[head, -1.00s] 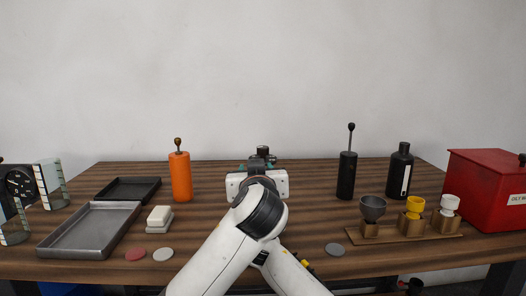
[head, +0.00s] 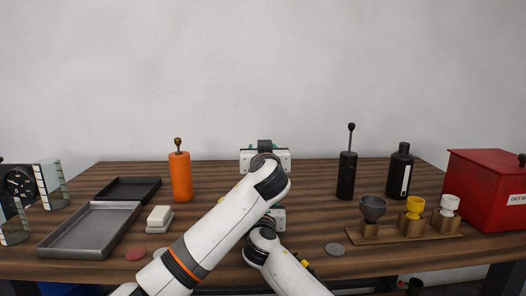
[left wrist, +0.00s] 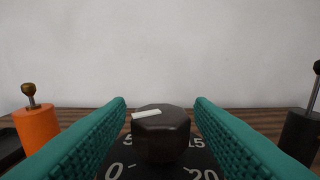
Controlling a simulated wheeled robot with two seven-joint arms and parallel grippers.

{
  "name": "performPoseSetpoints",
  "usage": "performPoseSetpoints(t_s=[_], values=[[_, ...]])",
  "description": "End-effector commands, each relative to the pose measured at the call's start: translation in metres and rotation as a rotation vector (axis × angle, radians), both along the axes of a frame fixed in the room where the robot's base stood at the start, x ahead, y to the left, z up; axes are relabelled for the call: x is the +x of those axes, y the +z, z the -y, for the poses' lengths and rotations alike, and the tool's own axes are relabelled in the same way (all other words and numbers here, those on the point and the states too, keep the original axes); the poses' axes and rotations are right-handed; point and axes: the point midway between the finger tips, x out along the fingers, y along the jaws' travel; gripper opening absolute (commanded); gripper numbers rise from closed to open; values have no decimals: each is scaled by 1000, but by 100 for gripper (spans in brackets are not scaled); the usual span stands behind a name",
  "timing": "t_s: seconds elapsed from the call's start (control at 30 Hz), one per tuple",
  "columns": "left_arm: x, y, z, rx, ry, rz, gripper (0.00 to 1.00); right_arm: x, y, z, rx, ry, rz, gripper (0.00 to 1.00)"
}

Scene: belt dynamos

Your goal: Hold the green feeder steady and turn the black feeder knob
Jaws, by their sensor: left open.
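The black knob (left wrist: 160,135) is a faceted block with a white mark on top, in the left wrist view. It stands over a dark dial (left wrist: 120,165) with white numbers. My left gripper (left wrist: 160,103) is open, its teal fingers on either side of the knob with gaps visible. In the head view, my left gripper (head: 265,150) is at the back middle of the table, its fingers mostly hidden by its white body. My right gripper (head: 278,217) is below it, mostly behind my arms; its fingers are hidden. The green feeder's body is hidden behind my arms.
An orange bottle (head: 181,177) stands left of my arms. A black pump cylinder (head: 346,177), a black bottle (head: 399,172) and a wooden cup rack (head: 357,236) stand right. Metal trays (head: 88,232) lie left, and a red box (head: 485,190) stands far right.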

Motion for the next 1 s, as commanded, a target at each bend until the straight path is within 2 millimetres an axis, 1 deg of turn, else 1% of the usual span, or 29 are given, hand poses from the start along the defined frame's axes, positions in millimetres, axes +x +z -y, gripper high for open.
performPoseSetpoints(t_s=[0.27,0.3,0.37,0.53,0.57,0.83,1.0], values=[[1,0,0,0,-1,0,48,0,-1,1,-1,-2,-2,1],[1,0,0,0,-1,0,45,0,-1,1,-1,-2,-2,1],[1,0,0,0,-1,0,35,0,-1,1,-1,-2,-2,1],[1,0,0,0,-1,0,7,0,-1,1,-1,-2,-2,1],[1,0,0,0,-1,0,5,0,-1,1,-1,-2,-2,1],[2,-2,0,0,-33,-6,5,0,-1,1,-1,-2,-2,1],[2,-3,0,-2,-115,-9,5,0,-1,1,-1,-1,-1,1]])
